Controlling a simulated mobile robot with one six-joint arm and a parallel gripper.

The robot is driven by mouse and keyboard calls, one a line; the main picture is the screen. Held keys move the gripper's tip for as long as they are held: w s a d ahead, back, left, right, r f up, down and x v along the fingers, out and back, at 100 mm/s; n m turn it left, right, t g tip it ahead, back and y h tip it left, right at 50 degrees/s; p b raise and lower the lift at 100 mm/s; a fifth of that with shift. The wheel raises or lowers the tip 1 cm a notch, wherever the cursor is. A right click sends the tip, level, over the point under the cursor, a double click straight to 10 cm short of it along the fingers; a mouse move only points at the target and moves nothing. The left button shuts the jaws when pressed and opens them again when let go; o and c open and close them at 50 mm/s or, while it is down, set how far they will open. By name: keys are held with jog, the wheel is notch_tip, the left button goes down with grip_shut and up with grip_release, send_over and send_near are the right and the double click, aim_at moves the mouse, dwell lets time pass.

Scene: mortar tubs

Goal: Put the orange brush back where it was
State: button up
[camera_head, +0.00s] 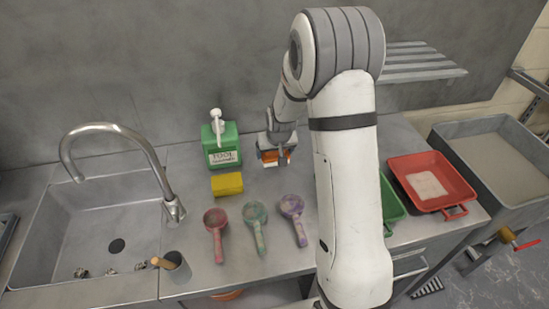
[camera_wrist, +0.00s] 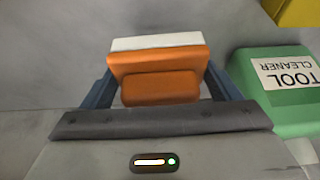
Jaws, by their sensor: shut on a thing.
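My gripper (camera_head: 273,158) is shut on the orange brush (camera_wrist: 158,75), with one finger on each side of its orange body. A pale strip, probably the bristles, shows along the brush's far edge in the wrist view. In the head view the brush (camera_head: 281,155) shows as a small orange patch below the gripper, right of the green tool cleaner bottle. I cannot tell whether the brush touches the counter.
The green tool cleaner bottle (camera_head: 220,146) and yellow sponge (camera_head: 227,184) stand left of my gripper. Three scoops, red (camera_head: 216,218), green (camera_head: 255,213) and purple (camera_head: 292,206), lie in front. A sink (camera_head: 90,230) is at left, a red tub (camera_head: 433,180) at right.

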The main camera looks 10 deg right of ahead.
aim_at(275, 159)
jog(key=shift+s+f, duration=0.1)
jog(key=shift+f, duration=1.65)
jog(key=shift+f, duration=0.1)
jog(key=o, duration=0.8)
jog(key=shift+o, duration=0.2)
jog(key=shift+r, duration=0.45)
jog(key=b+v, duration=0.1)
jog(key=v, duration=1)
jog(key=s+r, duration=0.5)
jog(key=s, duration=0.8)
jog(key=s+r+g, duration=0.1)
jog(key=s+r, duration=0.5)
jog(key=s, duration=0.8)
jog(key=shift+r, duration=0.2)
jog(key=shift+s, duration=0.1)
